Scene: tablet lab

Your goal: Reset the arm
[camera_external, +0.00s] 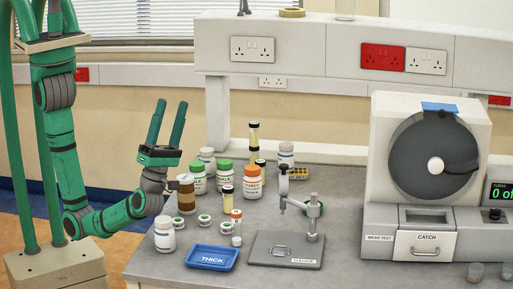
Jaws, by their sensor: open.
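My green arm stands at the left, its elbow low and its forearm bent up beside the bench's left edge. My gripper (168,121) is at the end of it, with two green fingers pointing up and a clear gap between them. It is open and empty. It is above the left part of the bench, close to a brown jar (186,194) that partly shows behind the wrist. I cannot tell whether the wrist touches the jar.
Several bottles stand near my gripper, including a white one (164,234) and an orange-capped one (252,182). A blue tray (212,257) lies in front. A small stand (287,249) and a drum machine (424,160) fill the right. Bare bench (345,215) lies between these two.

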